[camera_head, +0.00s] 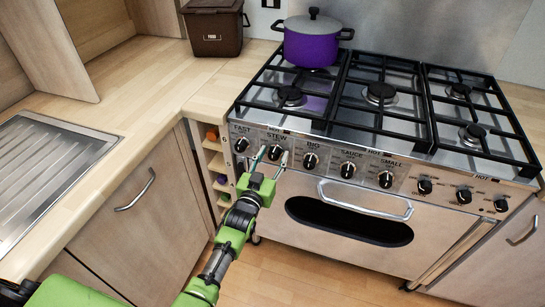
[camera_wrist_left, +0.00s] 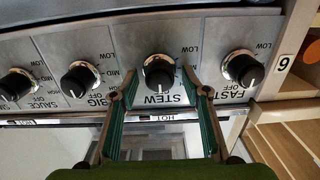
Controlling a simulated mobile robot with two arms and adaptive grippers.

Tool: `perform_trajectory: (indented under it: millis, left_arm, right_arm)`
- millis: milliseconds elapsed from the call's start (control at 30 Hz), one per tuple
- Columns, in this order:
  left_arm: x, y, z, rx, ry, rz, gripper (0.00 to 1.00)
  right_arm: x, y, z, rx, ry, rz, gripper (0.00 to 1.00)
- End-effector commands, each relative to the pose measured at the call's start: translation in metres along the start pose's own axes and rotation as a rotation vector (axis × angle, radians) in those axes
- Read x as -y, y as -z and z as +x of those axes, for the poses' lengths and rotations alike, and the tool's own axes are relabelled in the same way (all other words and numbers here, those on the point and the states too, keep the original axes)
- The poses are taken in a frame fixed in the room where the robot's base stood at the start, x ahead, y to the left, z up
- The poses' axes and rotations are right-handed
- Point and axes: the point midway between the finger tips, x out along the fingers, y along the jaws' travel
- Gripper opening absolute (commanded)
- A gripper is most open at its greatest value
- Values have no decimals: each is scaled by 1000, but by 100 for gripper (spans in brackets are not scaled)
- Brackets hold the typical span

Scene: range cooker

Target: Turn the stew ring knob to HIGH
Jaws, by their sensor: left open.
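The stew ring knob (camera_head: 274,152) is black with a silver base, second from the left on the cooker's front panel. In the left wrist view, which is upside down, this knob (camera_wrist_left: 158,72) has its white mark pointing toward the STEW label. My left gripper (camera_head: 270,160) is in front of the panel at this knob. In the left wrist view the gripper (camera_wrist_left: 158,88) is open, with one finger on each side of the knob and clear gaps visible. I cannot tell how deep the fingertips reach. The right gripper is out of view.
The fast knob (camera_wrist_left: 241,68) and big knob (camera_wrist_left: 80,79) flank the stew knob closely. The oven handle (camera_head: 365,203) projects below the panel. A purple pot (camera_head: 311,47) stands on the hob at the back left. A narrow shelf unit (camera_head: 215,165) is left of the cooker.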

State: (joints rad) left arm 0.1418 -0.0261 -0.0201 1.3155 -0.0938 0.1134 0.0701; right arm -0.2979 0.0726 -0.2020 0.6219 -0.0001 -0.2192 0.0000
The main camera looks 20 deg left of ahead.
Motion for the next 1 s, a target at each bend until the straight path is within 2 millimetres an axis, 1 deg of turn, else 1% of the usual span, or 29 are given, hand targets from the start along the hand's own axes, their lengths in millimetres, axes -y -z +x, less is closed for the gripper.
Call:
perform_trajectory:
  millis: [67,100,167,200,233,267,467,667,867,1000]
  left_arm:
    - [0,0,0,0,0,0,43]
    - [0,0,0,0,0,0,40]
    - [0,0,0,0,0,0,25]
    - [0,0,0,0,0,0,14]
    - [0,0,0,0,0,0,7]
    - [0,0,0,0,0,0,5]
    - [0,0,0,0,0,-4,5]
    - [0,0,0,1,0,-50,5]
    - [1,0,0,2,0,-169,5]
    - [1,-1,0,2,0,-289,5]
  right_arm:
    - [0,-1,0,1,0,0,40]
    - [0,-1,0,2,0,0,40]
    - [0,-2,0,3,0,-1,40]
    - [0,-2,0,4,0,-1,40]
    - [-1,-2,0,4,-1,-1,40]
    - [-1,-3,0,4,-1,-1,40]
    - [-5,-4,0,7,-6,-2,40]
    - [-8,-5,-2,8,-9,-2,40]
    - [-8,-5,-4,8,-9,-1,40]
    - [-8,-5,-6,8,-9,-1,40]
